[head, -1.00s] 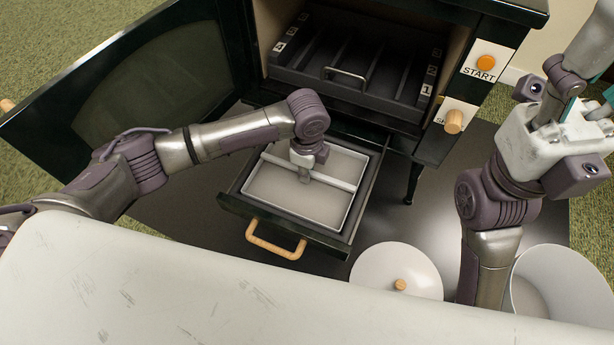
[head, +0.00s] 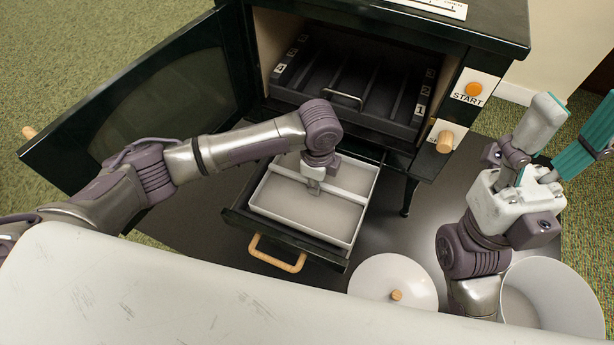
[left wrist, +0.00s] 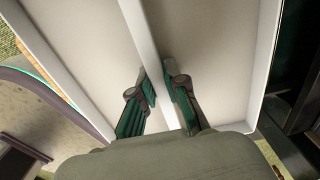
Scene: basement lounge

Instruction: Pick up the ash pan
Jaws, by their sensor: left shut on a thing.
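The ash pan (head: 292,204) is a shallow pale tray with a white bar across its middle. It sits tilted a little at the open drawer (head: 240,222) under the stove, its rim above the drawer's edges. My left gripper (head: 313,184) is shut on the bar. In the left wrist view the pan (left wrist: 222,60) fills much of the picture, and the fingers of my left gripper (left wrist: 155,82) stand on both sides of the bar. My right gripper (head: 574,118) is raised at the right, open and empty.
The stove door (head: 150,95) stands open at the left. A dark tray with a handle (head: 342,98) is inside the stove. A white bucket (head: 585,285) and a round lid with a wooden knob (head: 375,275) are at the front right.

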